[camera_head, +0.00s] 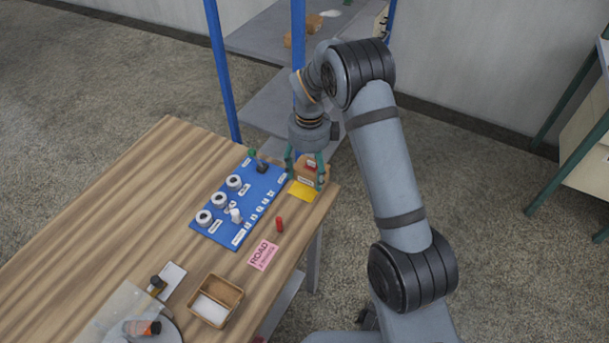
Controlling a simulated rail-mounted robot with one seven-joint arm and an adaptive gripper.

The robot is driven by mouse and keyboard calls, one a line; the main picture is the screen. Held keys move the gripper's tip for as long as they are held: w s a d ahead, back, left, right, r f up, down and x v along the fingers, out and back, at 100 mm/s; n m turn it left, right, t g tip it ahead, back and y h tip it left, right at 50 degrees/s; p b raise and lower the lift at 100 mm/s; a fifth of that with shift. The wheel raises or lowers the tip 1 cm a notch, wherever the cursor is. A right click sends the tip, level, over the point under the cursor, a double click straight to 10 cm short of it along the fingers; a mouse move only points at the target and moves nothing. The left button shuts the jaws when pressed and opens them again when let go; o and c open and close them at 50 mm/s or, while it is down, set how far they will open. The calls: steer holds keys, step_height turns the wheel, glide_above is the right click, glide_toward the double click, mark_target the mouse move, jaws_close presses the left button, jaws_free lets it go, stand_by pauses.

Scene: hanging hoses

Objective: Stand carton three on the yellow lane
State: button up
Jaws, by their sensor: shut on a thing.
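A small brown carton (304,174) with a red patch and white labels is at the table's far right corner. Its number is too small to read. My gripper (305,172) reaches down from above, its green fingers on either side of the carton and shut on it. The yellow lane (302,191) shows as a yellow patch just in front of and below the carton. Its far part is hidden behind the carton. I cannot tell whether the carton touches the lane or is held slightly above it. The carton looks upright.
A blue board (213,225) with white rolls and small pieces lies left of the lane. A red cylinder (280,224), a pink ROAD card (263,256) and a brown tray (237,292) are nearer. Blue shelf posts (221,70) rise behind. The table's left part is clear.

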mark_target(304, 180)
steer(key=shift+w+a+f, duration=0.4)
steer(key=shift+a, duration=0.15)
step_height(304, 180, down, 4)
steer(key=shift+r+p, duration=0.1)
steer(key=shift+p, duration=0.75)
steer(key=shift+f, duration=0.25)
steer(key=shift+f+b, duration=0.1)
steer(key=shift+b, duration=0.25)
steer(key=o, duration=1.1)
steer(key=shift+o, duration=0.2)
step_height(304, 180, up, 12)
steer(key=shift+r+b, duration=0.2)
steer(key=shift+b, duration=0.3)
